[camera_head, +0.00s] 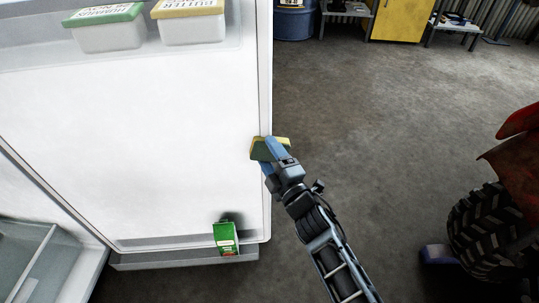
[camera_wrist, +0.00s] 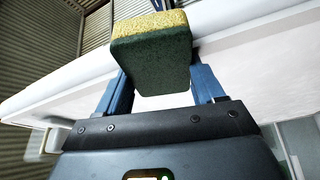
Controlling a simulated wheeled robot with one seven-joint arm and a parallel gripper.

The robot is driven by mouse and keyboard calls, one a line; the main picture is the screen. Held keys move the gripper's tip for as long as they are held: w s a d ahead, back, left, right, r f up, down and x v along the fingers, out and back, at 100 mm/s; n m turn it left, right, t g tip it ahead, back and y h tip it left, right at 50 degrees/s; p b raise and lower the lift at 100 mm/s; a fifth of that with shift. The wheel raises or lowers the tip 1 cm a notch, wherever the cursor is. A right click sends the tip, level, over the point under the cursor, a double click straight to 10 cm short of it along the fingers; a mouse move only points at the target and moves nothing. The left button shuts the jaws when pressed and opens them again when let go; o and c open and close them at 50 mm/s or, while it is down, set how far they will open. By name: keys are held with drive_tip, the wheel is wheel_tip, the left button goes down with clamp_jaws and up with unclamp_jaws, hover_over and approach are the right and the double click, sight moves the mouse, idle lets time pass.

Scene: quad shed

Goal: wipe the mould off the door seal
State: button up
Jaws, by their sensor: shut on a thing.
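My gripper (camera_head: 270,150) is shut on a yellow and green sponge (camera_head: 256,149) at the right edge of the open white fridge door (camera_head: 140,130). The door seal (camera_head: 266,70) is a pale strip running down that edge. The sponge overlaps the seal in the head view; I cannot tell whether it is touching. In the wrist view, the sponge (camera_wrist: 150,62) sits between the blue fingers, in front of the white door (camera_wrist: 260,50). I can make out no mould on the visible seal; the part behind the sponge and gripper is hidden.
A green carton (camera_head: 226,238) stands in the low door shelf. Two tubs, one green-lidded (camera_head: 108,35) and one yellow-lidded (camera_head: 190,28), sit in the upper shelf. A red vehicle with a black tyre (camera_head: 490,235) stands at right. The grey floor (camera_head: 390,110) between is mostly clear.

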sight(251, 155)
drive_tip(key=shift+s+a+f+b, duration=0.1)
drive_tip(key=shift+a+f+b, duration=0.1)
drive_tip(key=shift+a+b, duration=1.05)
drive_tip(key=shift+b, duration=0.1)
drive_tip(key=shift+s+a+b, duration=0.1)
drive_tip(key=shift+a+b, duration=0.45)
drive_tip(key=shift+a, duration=0.05)
drive_tip(key=shift+c, duration=0.3)
drive_tip(key=shift+a+r, duration=0.25)
drive_tip(key=shift+a, duration=0.1)
drive_tip(key=s+d+p, duration=0.1)
drive_tip(key=s+p, duration=0.1)
drive_tip(key=s, duration=0.4)
drive_tip(key=shift+f, duration=0.1)
drive_tip(key=s, duration=0.1)
drive_tip(key=s+p, duration=0.1)
drive_tip(key=s, duration=0.1)
drive_tip(key=shift+d, duration=0.25)
